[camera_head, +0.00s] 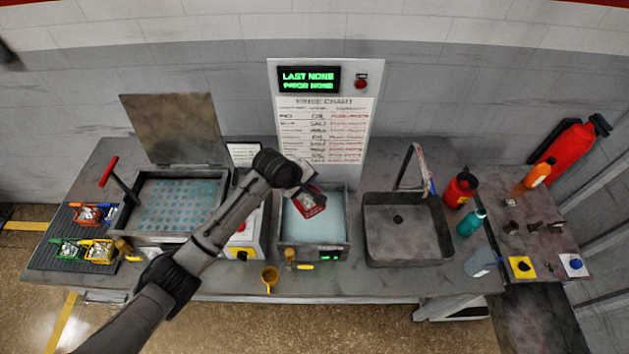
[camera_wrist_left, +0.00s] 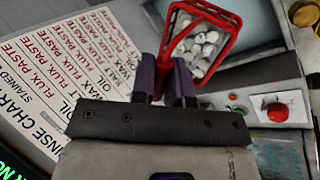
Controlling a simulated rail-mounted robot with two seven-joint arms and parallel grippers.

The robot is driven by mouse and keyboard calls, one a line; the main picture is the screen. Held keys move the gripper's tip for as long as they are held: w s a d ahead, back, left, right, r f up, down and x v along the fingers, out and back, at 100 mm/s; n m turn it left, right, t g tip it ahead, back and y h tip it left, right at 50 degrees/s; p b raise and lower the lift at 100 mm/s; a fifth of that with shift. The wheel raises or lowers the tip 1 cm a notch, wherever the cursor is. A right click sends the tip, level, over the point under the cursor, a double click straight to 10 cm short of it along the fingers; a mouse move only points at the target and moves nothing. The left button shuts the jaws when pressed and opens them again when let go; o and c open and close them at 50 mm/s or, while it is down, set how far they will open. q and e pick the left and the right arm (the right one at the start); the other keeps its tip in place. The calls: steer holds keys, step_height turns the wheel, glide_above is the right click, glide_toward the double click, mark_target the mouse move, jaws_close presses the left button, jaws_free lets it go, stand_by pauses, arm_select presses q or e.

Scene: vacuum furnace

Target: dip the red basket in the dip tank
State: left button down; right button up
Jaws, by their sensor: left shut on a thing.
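The red basket (camera_head: 309,203) hangs from my left gripper (camera_head: 302,186) over the dip tank (camera_head: 313,246), near its back edge. In the left wrist view the red basket (camera_wrist_left: 201,38) holds several small whitish pieces, and my left gripper (camera_wrist_left: 176,85) is shut on its handle side. The tank holds pale blue liquid. I cannot tell whether the basket's bottom touches the liquid. My right gripper is not in view.
An open-lidded tank with a blue dotted bed (camera_head: 177,205) stands left. A black mat (camera_head: 52,257) holds orange, green and yellow baskets. A sink (camera_head: 405,248) with a faucet stands right. A rinse chart panel (camera_head: 322,138) rises behind.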

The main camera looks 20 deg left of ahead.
arm_select(q)
steer(key=shift+n+y, duration=0.5)
steer(key=shift+n, duration=0.3)
steer(key=x, duration=0.4)
steer(key=shift+w+a+f+p, duration=0.15)
steer(key=shift+w+a+p, duration=0.2)
steer(key=shift+w, duration=0.1)
steer(key=shift+w+f+t, duration=0.25)
steer(key=shift+f+t, duration=0.05)
steer(key=shift+f, duration=0.25)
steer(key=shift+d+f+b, duration=0.1)
steer(key=shift+f+b, duration=0.85)
steer(key=shift+b, duration=0.3)
step_height(320, 180, down, 2)
steer(key=b, duration=0.3)
steer(key=shift+f, duration=0.95)
step_height(320, 180, down, 11)
steer(key=b, duration=0.5)
steer(key=shift+b, duration=0.3)
steer(key=shift+f, duration=0.1)
